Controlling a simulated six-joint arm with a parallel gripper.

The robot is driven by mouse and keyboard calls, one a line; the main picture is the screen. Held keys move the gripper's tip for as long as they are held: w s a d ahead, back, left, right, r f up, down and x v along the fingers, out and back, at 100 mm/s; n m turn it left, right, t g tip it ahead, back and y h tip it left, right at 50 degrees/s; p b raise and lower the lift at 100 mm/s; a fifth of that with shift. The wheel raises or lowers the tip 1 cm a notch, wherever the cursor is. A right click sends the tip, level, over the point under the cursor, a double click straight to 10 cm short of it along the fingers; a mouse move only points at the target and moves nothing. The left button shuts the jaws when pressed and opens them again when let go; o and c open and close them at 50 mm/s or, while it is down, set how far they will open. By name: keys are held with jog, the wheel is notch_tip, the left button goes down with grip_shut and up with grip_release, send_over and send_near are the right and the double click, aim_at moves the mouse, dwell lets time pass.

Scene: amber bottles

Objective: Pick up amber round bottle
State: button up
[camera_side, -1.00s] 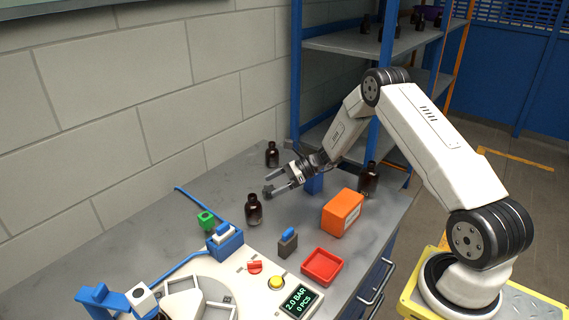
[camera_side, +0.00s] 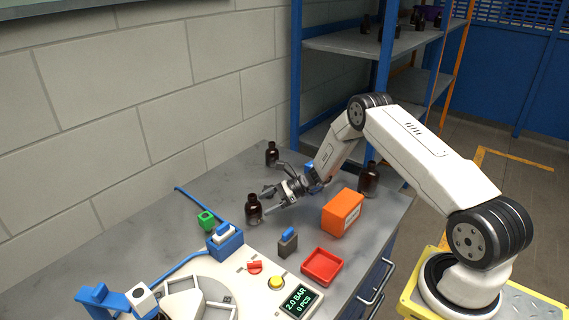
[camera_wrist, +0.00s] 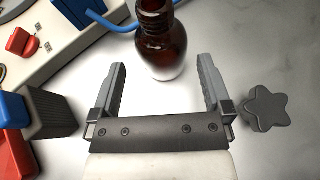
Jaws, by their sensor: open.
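An amber round bottle (camera_side: 254,209) stands upright on the grey bench, left of my gripper (camera_side: 267,201) in the side view. In the wrist view the bottle (camera_wrist: 162,42) stands just beyond the fingertips, roughly centred between them. My gripper (camera_wrist: 162,82) is open and empty, with one finger to each side of the bottle's line. From these views I cannot tell whether a finger touches it. Two more amber bottles stand on the bench: one at the back (camera_side: 272,153) and one to the right behind the orange box (camera_side: 369,179).
An orange box (camera_side: 342,212), a red tray (camera_side: 322,266) and a grey block with a blue top (camera_side: 288,242) stand at the front right. A green cube (camera_side: 206,220) lies left of the bottle. In the wrist view a dark star-shaped knob (camera_wrist: 266,108) lies beside the right finger.

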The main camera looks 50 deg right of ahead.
aim_at(253, 208)
jog(key=shift+w+a, duration=0.1)
jog(key=shift+x, duration=2.45)
jog(key=c, duration=1.1)
jog(key=shift+r, duration=0.15)
